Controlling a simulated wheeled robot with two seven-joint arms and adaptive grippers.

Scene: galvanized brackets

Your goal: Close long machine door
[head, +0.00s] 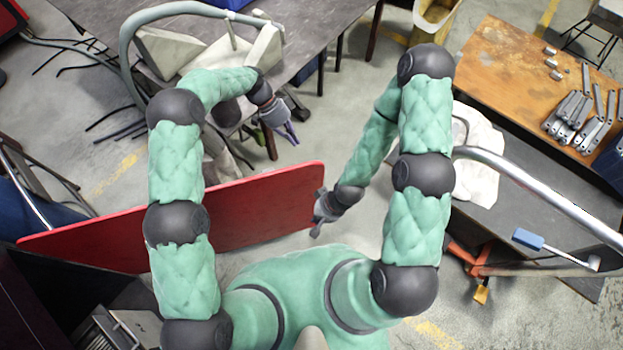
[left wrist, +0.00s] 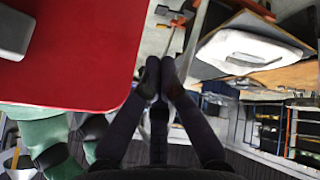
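The long red door panel (head: 250,208) stands out at an angle in the head view, running from lower left to the upper middle. Its red face (left wrist: 80,50) also fills the upper left of the left wrist view, with a grey block on it. My left gripper (head: 287,132) is beyond the door's far right corner, apart from it. In the left wrist view its fingertips (left wrist: 161,72) are together with nothing between them. My right gripper (head: 319,217) is beside the door's right end; whether it touches is unclear, and its fingers are too small to read.
A dark table (head: 310,40) with a grey machine part (head: 165,50) stands at the back. At right, a wooden-topped bench (head: 500,65) holds several metal brackets (head: 580,120). A dark worktop with a curved metal rail (head: 550,195) lies nearer. Some floor is bare between.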

